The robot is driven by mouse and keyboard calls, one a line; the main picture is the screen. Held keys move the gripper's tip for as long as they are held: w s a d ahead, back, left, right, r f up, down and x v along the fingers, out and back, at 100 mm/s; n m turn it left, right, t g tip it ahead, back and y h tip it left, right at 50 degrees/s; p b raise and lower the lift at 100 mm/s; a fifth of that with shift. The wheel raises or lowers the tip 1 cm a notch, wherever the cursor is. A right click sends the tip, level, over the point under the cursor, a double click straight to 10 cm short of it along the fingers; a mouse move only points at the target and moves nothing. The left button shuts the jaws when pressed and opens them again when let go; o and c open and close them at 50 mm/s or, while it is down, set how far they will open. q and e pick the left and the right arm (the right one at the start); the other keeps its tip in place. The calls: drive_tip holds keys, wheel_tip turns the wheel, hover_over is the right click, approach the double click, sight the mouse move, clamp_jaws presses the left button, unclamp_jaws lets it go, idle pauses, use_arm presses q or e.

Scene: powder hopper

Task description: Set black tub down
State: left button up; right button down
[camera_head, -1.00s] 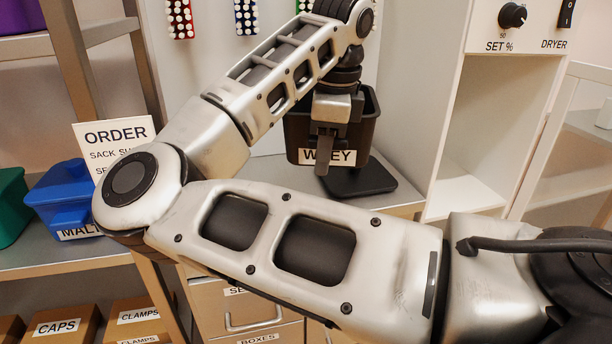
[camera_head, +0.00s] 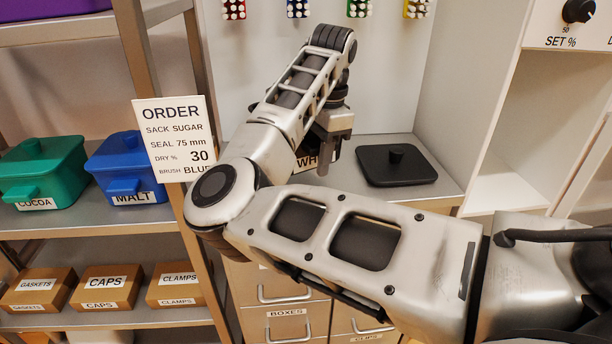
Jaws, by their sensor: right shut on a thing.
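The black tub (camera_head: 307,160) is mostly hidden behind my right arm. Part of its white label, reading "WH", shows. My right gripper (camera_head: 323,163) points down at the tub and is shut on it. The tub is at the grey counter (camera_head: 362,190), left of a flat black lid with a knob (camera_head: 397,168) that lies on the counter. The tub's base is hidden, so I cannot tell whether it touches the counter. My left gripper is not in view.
An order card (camera_head: 173,138) stands at the left. Beyond it a shelf holds a blue MALT tub (camera_head: 125,165) and a green COCOA tub (camera_head: 42,170). Labelled boxes (camera_head: 105,288) sit below. A white cabinet (camera_head: 535,110) stands at the right. Drawers (camera_head: 290,322) are under the counter.

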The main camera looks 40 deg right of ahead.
sight(306, 169)
drive_tip(key=shift+w+a+f, duration=0.2)
drive_tip(key=shift+w+f, duration=0.75)
drive_tip(key=shift+f, duration=0.2)
drive_tip(key=shift+w+a+f, duration=0.1)
drive_tip(key=shift+w+f, duration=0.05)
drive_tip(key=shift+f, duration=0.8)
drive_tip(key=shift+w+a+f, duration=0.1)
drive_tip(key=shift+w+f, duration=0.05)
drive_tip(key=shift+f, duration=0.75)
drive_tip(key=shift+d+f+b, duration=0.1)
drive_tip(key=shift+f+b, duration=0.05)
drive_tip(key=shift+b, duration=0.15)
drive_tip(key=c, duration=0.9)
unclamp_jaws()
